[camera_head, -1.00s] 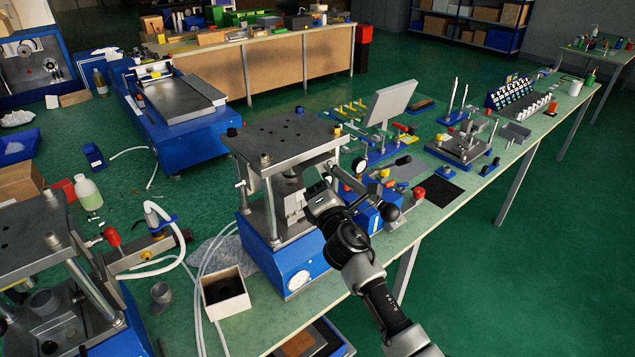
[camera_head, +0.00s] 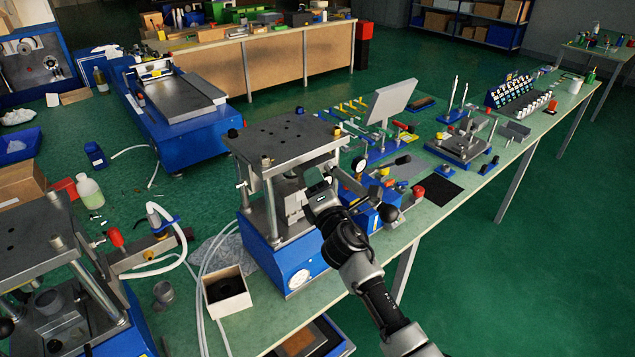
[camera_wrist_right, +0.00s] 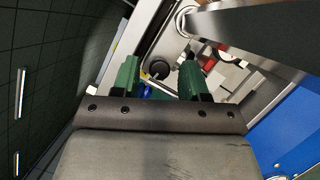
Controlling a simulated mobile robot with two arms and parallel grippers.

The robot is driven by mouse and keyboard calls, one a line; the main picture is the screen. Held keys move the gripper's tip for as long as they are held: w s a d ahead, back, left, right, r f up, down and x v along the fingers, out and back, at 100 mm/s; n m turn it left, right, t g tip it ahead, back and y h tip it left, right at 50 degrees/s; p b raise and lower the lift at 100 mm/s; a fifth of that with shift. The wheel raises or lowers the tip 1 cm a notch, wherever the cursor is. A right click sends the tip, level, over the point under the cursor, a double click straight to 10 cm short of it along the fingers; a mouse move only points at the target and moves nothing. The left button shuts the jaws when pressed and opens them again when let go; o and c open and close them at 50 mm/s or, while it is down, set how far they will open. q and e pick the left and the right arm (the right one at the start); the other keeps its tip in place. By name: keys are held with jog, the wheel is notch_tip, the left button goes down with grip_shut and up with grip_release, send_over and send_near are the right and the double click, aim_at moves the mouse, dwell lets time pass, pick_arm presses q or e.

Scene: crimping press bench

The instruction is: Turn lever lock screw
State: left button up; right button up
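The crimping press with a steel top plate (camera_head: 285,138) and blue base (camera_head: 262,250) stands on the green bench. My right gripper (camera_head: 316,194) is at the right side of this press, close to its steel posts. In the right wrist view its two green fingers (camera_wrist_right: 160,76) are apart with a gap between them. A dark round knob (camera_wrist_right: 159,69) shows beyond that gap; I cannot tell whether it is the lever lock screw. No lock screw can be made out in the head view, where my gripper and arm cover part of the press. My left gripper is not in view.
A black ball knob (camera_head: 389,213) and a blue unit (camera_head: 365,219) with a gauge are just right of my gripper. A white open box (camera_head: 226,292) stands front left of the press. Another press (camera_head: 38,240) is at far left.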

jog(key=shift+o, duration=0.2)
jog(key=shift+s, duration=0.15)
jog(key=v, duration=1)
jog(key=shift+s+b, duration=0.25)
jog(key=shift+b, duration=0.15)
jog(key=shift+f, duration=0.1)
